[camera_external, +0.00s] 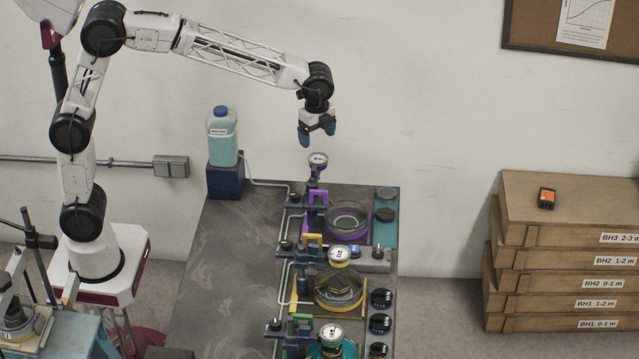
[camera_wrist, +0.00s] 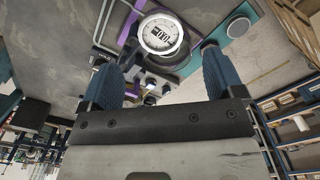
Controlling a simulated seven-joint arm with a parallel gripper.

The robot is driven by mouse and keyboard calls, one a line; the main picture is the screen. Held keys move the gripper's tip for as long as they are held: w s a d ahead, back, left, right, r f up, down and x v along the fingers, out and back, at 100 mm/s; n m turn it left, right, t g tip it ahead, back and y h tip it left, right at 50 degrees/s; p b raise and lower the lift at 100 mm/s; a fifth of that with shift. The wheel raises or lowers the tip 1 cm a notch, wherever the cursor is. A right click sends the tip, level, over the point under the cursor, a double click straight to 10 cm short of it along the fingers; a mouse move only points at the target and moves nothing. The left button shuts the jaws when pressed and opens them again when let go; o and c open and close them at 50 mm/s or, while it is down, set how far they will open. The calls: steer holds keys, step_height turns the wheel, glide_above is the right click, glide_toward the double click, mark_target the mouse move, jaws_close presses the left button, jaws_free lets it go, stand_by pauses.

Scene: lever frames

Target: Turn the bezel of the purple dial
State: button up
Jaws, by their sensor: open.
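The purple dial (camera_external: 318,160) is a small round gauge with a pale face, standing on top of the purple-marked unit at the far end of the bench. In the wrist view the dial (camera_wrist: 160,34) faces the camera, with dark digits on a white face and a light rim around it. My gripper (camera_external: 317,136) has blue fingers pointing down and hangs a little above the dial, apart from it. In the wrist view the two fingers of my gripper (camera_wrist: 158,66) are spread wide with nothing between them, and the dial lies just past their tips.
A yellow-marked unit with its own gauge (camera_external: 339,256) and a green-marked one (camera_external: 331,335) stand nearer along the bench (camera_external: 215,260). A purple ring vessel (camera_external: 347,222) sits below the dial. A bottle (camera_external: 222,137) stands at the back left. Wooden boxes (camera_external: 560,240) are stacked right.

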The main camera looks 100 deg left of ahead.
mark_target(317, 157)
steer(key=shift+f, duration=3.3)
steer(key=shift+c, duration=0.3)
steer(key=c, duration=0.9)
steer(key=shift+o, duration=0.2)
